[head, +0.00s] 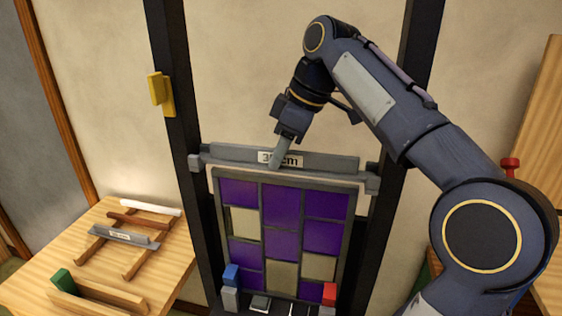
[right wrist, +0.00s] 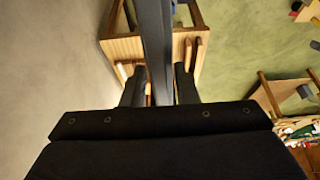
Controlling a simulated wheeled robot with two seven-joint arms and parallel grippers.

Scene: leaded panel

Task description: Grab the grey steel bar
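A grey steel bar (head: 325,162) with a white length label lies level across the top of the leaded panel (head: 285,232), its ends at grey brackets on two dark posts. My right gripper (head: 279,152) comes down from above at the bar's middle, one finger in front of it and partly over the label. In the right wrist view the bar (right wrist: 155,40) runs between the two fingers of the right gripper (right wrist: 160,85). The fingers stand apart, with a narrow gap showing beside the bar. My left gripper is not in view.
A wooden table (head: 40,283) at the left holds a rack with a shorter labelled grey bar (head: 118,235), a brown bar and a white bar. A yellow block (head: 157,90) sits on the left post. Blue (head: 231,274) and red (head: 329,293) pieces flank the panel's foot.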

